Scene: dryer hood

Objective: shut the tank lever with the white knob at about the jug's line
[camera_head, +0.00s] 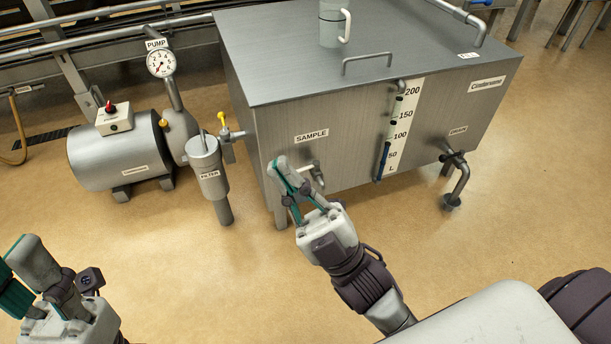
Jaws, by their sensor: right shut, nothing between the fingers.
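The grey steel tank (285,115) stands in the middle of the head view. A small tap with a pale, whitish lever end (306,167) sticks out low on its front, below the SAMPLE label, roughly under the jug (333,24) on the lid. Its exact lever angle is hard to tell. My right gripper (283,168) is shut and empty, its fingertips just left of this tap in the picture. I cannot tell whether they touch it. My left gripper (30,268) is at the lower left, away from the tank, partly cut off; its opening is unclear.
A drain valve (455,163) with a bent pipe is on the tank's right. A level scale (402,125) with a blue column is on the front. The filter (210,172), a yellow-handled valve (227,130) and the pump (120,155) stand left. The floor in front is clear.

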